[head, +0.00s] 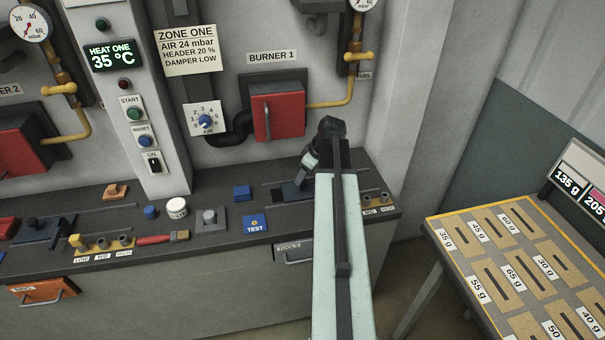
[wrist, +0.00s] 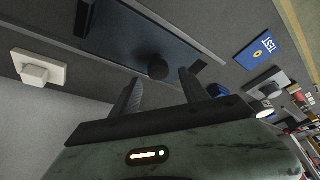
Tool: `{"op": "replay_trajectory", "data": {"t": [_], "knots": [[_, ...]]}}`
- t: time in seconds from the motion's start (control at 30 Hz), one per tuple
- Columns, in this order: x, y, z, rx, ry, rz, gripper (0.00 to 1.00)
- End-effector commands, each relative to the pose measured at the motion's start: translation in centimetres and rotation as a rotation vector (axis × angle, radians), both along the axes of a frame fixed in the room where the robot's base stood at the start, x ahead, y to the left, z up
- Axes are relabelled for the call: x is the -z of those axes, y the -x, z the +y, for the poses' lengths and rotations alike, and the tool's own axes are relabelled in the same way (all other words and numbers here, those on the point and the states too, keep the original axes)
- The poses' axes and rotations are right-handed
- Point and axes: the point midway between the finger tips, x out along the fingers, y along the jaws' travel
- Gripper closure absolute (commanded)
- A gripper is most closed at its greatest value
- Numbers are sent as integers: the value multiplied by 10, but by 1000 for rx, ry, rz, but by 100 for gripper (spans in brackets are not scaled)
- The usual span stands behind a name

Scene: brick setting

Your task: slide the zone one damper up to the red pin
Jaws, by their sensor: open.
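The zone one damper is a dark blue sliding plate (head: 291,192) on the bench top below burner 1, partly covered by my arm in the head view. In the wrist view the plate (wrist: 125,35) fills the upper middle, and its round black knob (wrist: 158,70) shows between my fingertips. My gripper (wrist: 161,77) is open, with one finger on either side of the knob; I cannot tell whether either finger touches it. In the head view my gripper (head: 303,183) points down at the damper. I cannot make out the red pin in either view.
The red burner box (head: 278,110) stands on the wall behind. A table of weight slots (head: 437,222) is at right.

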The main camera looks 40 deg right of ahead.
Motion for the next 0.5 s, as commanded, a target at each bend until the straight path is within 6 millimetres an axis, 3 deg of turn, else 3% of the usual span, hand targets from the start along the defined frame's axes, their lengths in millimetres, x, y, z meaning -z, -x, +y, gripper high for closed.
{"op": "replay_trajectory", "data": {"t": [0.03,0.2,0.5], "knots": [[-19,4,-1,2,-1,0,47],[-44,14,-4,1,1,0,47],[-44,17,-5,0,1,0,47]]}}
